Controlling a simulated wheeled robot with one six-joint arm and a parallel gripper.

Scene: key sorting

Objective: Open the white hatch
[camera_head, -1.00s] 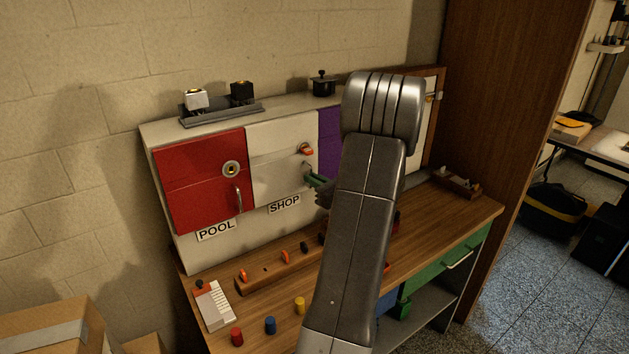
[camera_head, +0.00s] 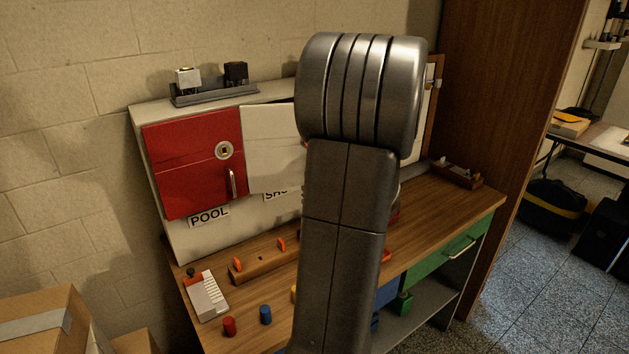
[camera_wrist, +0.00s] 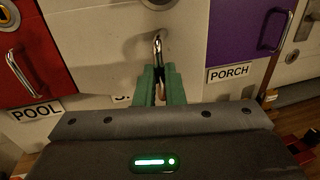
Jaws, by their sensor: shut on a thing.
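The white hatch (camera_head: 270,150) is in the panel between the red and purple doors. My gripper (camera_wrist: 158,75) has green fingers shut on this handle. My forearm hides the gripper in the head view.
A red door (camera_head: 190,165) with a handle is left of the hatch, above the POOL label (camera_head: 209,217). A purple door (camera_wrist: 240,35) is on the right, above the PORCH label (camera_wrist: 229,73). A wooden key rack (camera_head: 265,261) and coloured cylinders stand on the bench below.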

